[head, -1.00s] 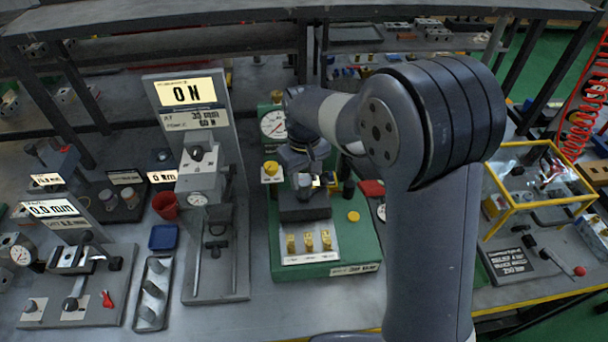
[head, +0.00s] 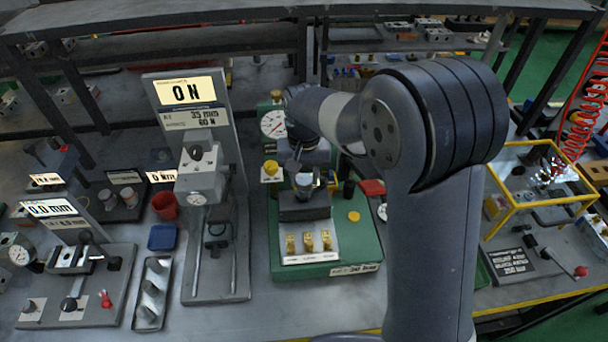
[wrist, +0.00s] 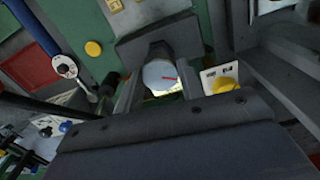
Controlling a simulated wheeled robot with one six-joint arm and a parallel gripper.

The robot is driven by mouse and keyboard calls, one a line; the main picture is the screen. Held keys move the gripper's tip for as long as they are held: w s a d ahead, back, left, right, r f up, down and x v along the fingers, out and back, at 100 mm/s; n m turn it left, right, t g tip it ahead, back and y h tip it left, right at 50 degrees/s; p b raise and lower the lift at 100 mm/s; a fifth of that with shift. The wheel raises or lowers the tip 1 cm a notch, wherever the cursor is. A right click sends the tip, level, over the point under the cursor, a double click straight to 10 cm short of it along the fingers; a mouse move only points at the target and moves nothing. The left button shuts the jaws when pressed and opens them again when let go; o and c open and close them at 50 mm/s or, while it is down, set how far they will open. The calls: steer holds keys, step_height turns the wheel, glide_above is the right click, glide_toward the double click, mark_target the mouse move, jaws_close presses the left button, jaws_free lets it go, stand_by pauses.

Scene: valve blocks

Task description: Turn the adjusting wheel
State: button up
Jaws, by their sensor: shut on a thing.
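The adjusting wheel (wrist: 160,77) is a pale round cap with a red mark, seen from above in the wrist view. It sits on a dark valve block (wrist: 196,36), which also shows in the head view (head: 305,207) on a green base plate (head: 360,249). My gripper (wrist: 158,88) comes at the wheel from above, with one finger on each side of it, shut on it. In the head view my gripper (head: 304,172) is small and partly hidden by my wrist, so the finger contact is not clear there.
A dial gauge (head: 273,124) stands behind the block and a yellow knob (head: 270,168) to its left. Several brass pieces (head: 308,242) lie in front, a yellow disc (head: 353,216) to the right. A press stand (head: 201,180) reading 0 N rises at left.

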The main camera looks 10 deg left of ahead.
mark_target(304, 179)
steer(key=shift+m, duration=0.6)
steer(key=o, duration=1)
step_height(304, 179, up, 11)
steer(key=b, duration=0.1)
steer(key=shift+f, duration=0.15)
step_height(304, 179, down, 11)
steer(key=shift+r+p, duration=0.15)
steer(key=shift+p, duration=0.3)
steer(key=shift+r, duration=0.1)
